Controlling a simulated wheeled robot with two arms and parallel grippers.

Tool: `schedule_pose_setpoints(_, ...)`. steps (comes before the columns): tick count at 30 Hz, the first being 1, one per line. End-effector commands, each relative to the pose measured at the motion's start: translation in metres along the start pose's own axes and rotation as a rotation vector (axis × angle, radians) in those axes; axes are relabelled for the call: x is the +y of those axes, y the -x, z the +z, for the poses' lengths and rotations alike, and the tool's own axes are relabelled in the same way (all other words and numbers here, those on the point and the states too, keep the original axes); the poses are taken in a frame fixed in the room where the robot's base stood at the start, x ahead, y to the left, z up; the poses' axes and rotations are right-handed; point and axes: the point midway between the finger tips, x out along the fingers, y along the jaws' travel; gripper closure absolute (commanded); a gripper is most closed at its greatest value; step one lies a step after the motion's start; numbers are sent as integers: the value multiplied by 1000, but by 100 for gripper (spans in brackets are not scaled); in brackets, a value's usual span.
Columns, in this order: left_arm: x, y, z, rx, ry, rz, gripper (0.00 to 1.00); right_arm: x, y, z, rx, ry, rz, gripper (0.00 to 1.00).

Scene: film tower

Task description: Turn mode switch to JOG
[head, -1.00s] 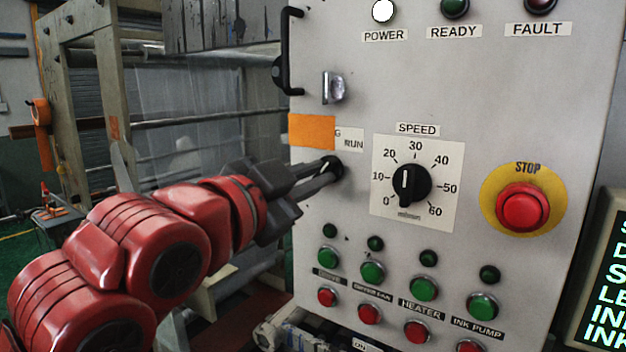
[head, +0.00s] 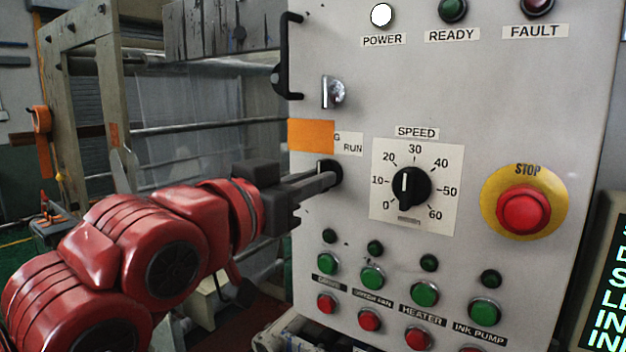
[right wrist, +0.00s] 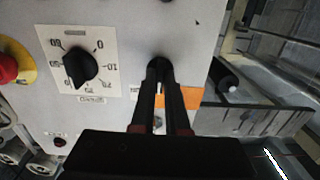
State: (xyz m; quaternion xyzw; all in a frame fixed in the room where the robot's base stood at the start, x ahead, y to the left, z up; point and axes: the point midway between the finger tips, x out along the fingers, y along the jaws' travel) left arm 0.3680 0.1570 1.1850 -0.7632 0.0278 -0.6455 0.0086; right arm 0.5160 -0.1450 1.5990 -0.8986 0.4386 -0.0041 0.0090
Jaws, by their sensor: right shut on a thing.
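The mode switch (head: 336,170) is a small black knob at the left side of the grey panel (head: 470,90), under a label (head: 350,142) that reads RUN and a partly hidden word ending in G. An orange patch (head: 311,135) covers the label's left part. My right gripper (head: 328,180) is shut on the switch; its fingers hide most of the knob, so its pointer cannot be read. In the right wrist view the fingers (right wrist: 158,72) close on the dark knob beside the orange patch (right wrist: 180,97). My left gripper is not in view.
Right of the switch is the black speed knob (head: 410,187), then the red stop button (head: 523,208) on a yellow disc. Green buttons (head: 372,277) and red buttons (head: 369,319) sit below. A black handle (head: 286,65) stands out at the panel's upper left edge.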

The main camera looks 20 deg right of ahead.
Motion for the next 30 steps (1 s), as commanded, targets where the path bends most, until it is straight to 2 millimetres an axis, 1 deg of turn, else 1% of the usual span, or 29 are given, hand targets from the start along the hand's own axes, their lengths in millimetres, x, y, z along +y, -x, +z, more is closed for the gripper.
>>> schedule_pose_setpoints(15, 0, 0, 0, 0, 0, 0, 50, 0, 0, 0, 1, 21, 0, 100)
schedule_pose_setpoints(16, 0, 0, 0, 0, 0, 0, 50, 0, 0, 0, 1, 20, 0, 82)
schedule_pose_setpoints(20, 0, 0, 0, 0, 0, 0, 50, 0, 0, 0, 1, 20, 0, 59)
schedule_pose_setpoints(21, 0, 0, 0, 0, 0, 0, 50, 0, 0, 0, 1, 20, 0, 57)
schedule_pose_setpoints(28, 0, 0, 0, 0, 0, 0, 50, 0, 0, 0, 1, 20, 0, 57)
schedule_pose_setpoints(30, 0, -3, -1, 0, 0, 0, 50, 0, 2, -2, 1, 20, 0, 57)
